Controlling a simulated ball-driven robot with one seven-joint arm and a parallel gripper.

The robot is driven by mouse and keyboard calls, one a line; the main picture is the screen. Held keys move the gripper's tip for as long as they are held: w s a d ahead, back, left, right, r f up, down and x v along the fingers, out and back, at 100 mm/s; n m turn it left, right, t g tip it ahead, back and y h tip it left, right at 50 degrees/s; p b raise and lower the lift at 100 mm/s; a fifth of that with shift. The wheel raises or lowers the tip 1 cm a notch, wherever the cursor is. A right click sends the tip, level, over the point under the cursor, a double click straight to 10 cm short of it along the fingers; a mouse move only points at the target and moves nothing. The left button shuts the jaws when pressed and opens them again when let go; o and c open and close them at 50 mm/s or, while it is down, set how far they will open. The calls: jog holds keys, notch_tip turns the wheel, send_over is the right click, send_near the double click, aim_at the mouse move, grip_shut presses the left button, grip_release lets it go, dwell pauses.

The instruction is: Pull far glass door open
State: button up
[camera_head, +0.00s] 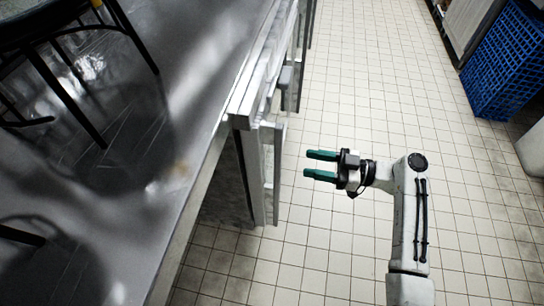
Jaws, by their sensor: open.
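My gripper (306,163) is open and empty over the tiled floor, its two green fingers pointing left toward the cabinet front. The cabinet doors under the counter show almost edge-on. A nearer door frame with an upright bar (278,165) stands left of my fingertips, with a clear gap between them. A farther door (289,92) shows beyond it, higher in the picture, with a grey piece sticking out at its top. The glass faces are mostly hidden by the steep view, and I cannot tell whether either door is ajar.
A steel counter (190,130) fills the left, with dark wire-legged stands (75,105) on it. The tiled floor (370,70) is clear along the aisle. A blue crate (503,62) stands at the upper right, near a pale cabinet (470,25).

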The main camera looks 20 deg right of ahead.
aim_at(278, 158)
jog(key=x, duration=0.9)
jog(key=shift+w+a, duration=0.2)
jog(key=shift+a, duration=0.15)
jog(key=shift+c, duration=0.2)
grip_shut()
